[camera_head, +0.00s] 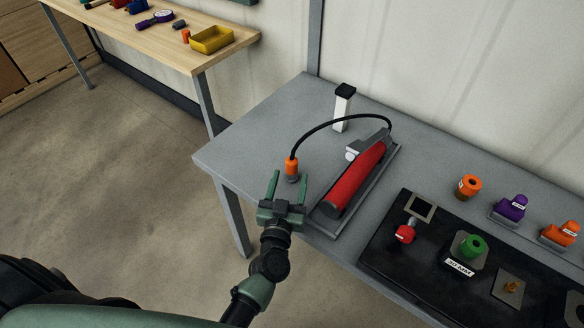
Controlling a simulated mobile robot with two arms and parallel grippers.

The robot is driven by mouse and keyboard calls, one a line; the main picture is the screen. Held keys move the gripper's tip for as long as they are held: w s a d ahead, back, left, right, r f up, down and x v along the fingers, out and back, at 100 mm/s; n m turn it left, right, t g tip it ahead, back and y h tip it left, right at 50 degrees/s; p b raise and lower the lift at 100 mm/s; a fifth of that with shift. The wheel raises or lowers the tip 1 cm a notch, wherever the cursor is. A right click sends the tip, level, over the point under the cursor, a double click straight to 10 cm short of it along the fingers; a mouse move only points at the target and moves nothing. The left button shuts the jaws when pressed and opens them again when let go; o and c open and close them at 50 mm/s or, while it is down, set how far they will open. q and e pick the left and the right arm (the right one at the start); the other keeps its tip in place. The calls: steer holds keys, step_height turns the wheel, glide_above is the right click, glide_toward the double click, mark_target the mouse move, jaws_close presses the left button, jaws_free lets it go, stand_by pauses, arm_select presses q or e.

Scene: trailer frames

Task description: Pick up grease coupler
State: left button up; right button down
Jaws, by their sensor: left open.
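The grease coupler (292,168) is the orange piece with a darker lower end, at the free end of a black hose (335,121). It stands about upright at the left part of the grey table. The hose arches over to a red grease gun (356,179) lying in a grey holder. My left gripper (288,181) is open, with its green fingers pointing at the coupler from the near side. The coupler appears between or just beyond the fingertips; I cannot tell whether they touch it. My right gripper is not in view.
A white post with a black top (343,108) stands behind the hose. A black mat (377,244) with red and green parts lies at the right, with orange and purple parts (511,207) behind it. A wooden bench (150,40) with a yellow tray (211,40) stands at the back left.

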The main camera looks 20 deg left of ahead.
mark_target(290, 170)
arm_select(q)
steer(key=w, duration=0.3)
steer(key=shift+a+f+b, duration=0.25)
steer(key=shift+a+b, duration=0.1)
steer(key=shift+a, duration=0.05)
steer(key=shift+w, duration=0.45)
jaws_close()
steer(key=shift+r, duration=0.1)
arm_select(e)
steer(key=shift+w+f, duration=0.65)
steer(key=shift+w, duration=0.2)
arm_select(q)
steer(key=shift+r, duration=0.1)
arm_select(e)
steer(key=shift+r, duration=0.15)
